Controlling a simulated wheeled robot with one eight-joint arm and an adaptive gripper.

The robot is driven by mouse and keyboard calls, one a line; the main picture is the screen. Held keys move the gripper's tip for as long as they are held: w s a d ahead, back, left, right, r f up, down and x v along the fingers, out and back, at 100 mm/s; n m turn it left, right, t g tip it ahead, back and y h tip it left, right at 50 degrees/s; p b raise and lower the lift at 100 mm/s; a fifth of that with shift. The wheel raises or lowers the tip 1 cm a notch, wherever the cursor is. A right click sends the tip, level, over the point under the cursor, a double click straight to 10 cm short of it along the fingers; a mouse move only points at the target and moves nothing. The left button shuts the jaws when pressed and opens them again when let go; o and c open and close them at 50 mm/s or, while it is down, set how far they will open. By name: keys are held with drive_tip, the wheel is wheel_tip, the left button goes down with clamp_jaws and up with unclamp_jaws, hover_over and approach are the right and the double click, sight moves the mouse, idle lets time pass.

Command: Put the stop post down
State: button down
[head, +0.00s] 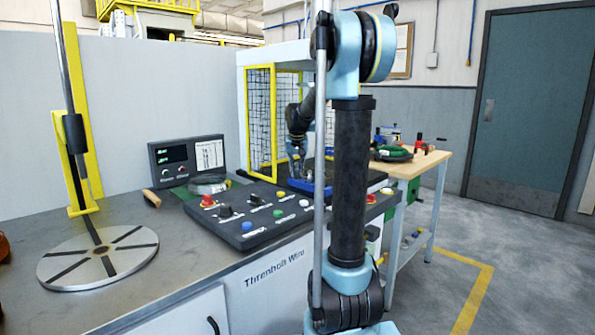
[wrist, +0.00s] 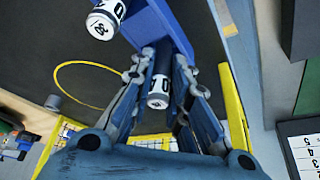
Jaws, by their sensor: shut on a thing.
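The stop post (wrist: 158,92), a dark cylinder with a white marked band, is between the fingers of my gripper (wrist: 163,64) in the wrist view. The fingers are shut on it. It is next to a blue rack (wrist: 168,22), and I cannot tell whether it is seated there or held just clear. A second, similar post (wrist: 102,24) is beside the rack's edge at the upper left. In the head view my gripper (head: 298,178) is low over the blue rack (head: 318,191) behind the control panel; the post is too small to make out there.
A yellow mesh guard (head: 262,120) stands left of my gripper. The control panel (head: 250,213) with several buttons lies in front. A thin yellow ring (wrist: 58,78) lies on the dark surface. A slotted round plate (head: 98,258) is at the bench's left.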

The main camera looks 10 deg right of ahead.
drive_tip(key=shift+f, duration=0.3)
drive_tip(key=c, duration=1.5)
unclamp_jaws()
drive_tip(key=shift+c, duration=0.2)
drive_tip(key=shift+r, duration=0.55)
drive_tip(key=v, duration=1.2)
